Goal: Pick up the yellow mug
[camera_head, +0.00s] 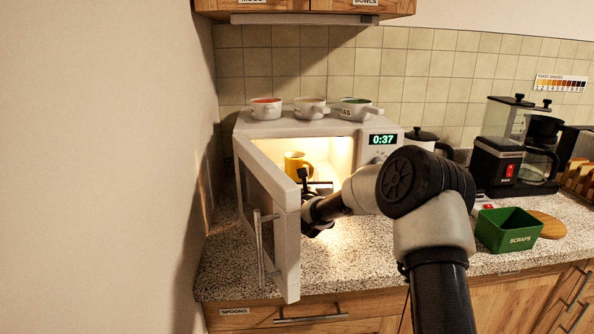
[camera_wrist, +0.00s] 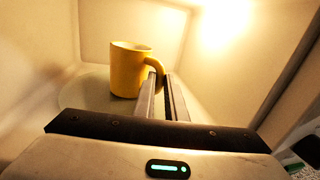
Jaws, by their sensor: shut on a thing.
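The yellow mug (camera_head: 295,161) is upright inside the lit, open microwave (camera_head: 262,120). In the wrist view the mug (camera_wrist: 128,72) shows its body at the left and its handle at the right. My gripper (camera_wrist: 164,82) reaches in through the microwave's opening, and its two fingers are shut on the mug's handle. The fingertips hide the lower part of the handle. The mug appears over the round turntable (camera_wrist: 76,94); I cannot tell whether its base touches it. In the head view my wrist hides part of the opening.
The microwave door (camera_head: 285,225) stands open to the left front of the opening. Several small bowls or cups (camera_head: 311,108) stand on top. To the right are a coffee maker (camera_head: 500,160), a green scraps bin (camera_head: 508,230) and a round wooden board (camera_head: 548,225).

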